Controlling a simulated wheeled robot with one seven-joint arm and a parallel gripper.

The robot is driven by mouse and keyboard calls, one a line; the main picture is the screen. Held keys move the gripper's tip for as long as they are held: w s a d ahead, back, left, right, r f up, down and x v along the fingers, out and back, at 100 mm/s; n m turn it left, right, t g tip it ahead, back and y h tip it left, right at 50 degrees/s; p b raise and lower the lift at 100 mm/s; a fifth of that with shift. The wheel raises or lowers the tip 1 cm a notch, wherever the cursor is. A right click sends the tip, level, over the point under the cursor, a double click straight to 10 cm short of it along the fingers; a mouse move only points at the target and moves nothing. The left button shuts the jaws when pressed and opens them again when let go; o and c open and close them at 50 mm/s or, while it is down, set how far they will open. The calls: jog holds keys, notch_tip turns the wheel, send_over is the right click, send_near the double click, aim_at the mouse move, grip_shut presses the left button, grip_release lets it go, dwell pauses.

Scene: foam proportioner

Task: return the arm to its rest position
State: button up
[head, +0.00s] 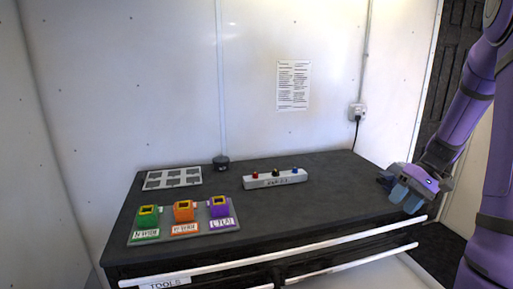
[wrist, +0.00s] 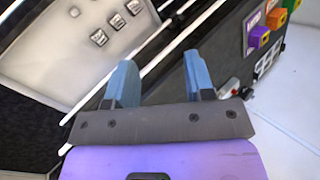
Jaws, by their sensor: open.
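My gripper (head: 402,197) is at the right front edge of the dark workbench in the head view, at the end of my purple arm. Its two blue fingers also show in the wrist view (wrist: 158,82), spread apart with nothing between them. The gripper is open and empty. It is near the bench's front rail and apart from the coloured units on the bench.
The dark workbench (head: 320,205) bears green (head: 147,218), orange (head: 184,212) and purple (head: 221,208) units on a grey plate at the left. A grey strip with knobs (head: 275,180) lies at mid-bench. A tray with square cells (head: 172,179) is behind. White walls enclose the bench.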

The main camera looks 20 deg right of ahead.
jog(key=s+a+r+n+h, duration=0.1)
jog(key=s+a+r+h, duration=0.1)
jog(key=a+r, duration=0.45)
jog(key=s+a+r+n+h, duration=0.1)
jog(key=s+a+r+h, duration=0.15)
jog(key=a+r, duration=0.45)
jog(key=s+a+r+n+t+h, duration=0.1)
jog(key=s+a+r+t, duration=0.3)
jog(key=s+a, duration=0.6)
jog(key=shift+s+a+t+h, duration=0.4)
jog(key=shift+s+t+h, duration=0.2)
jog(key=shift+h, duration=0.15)
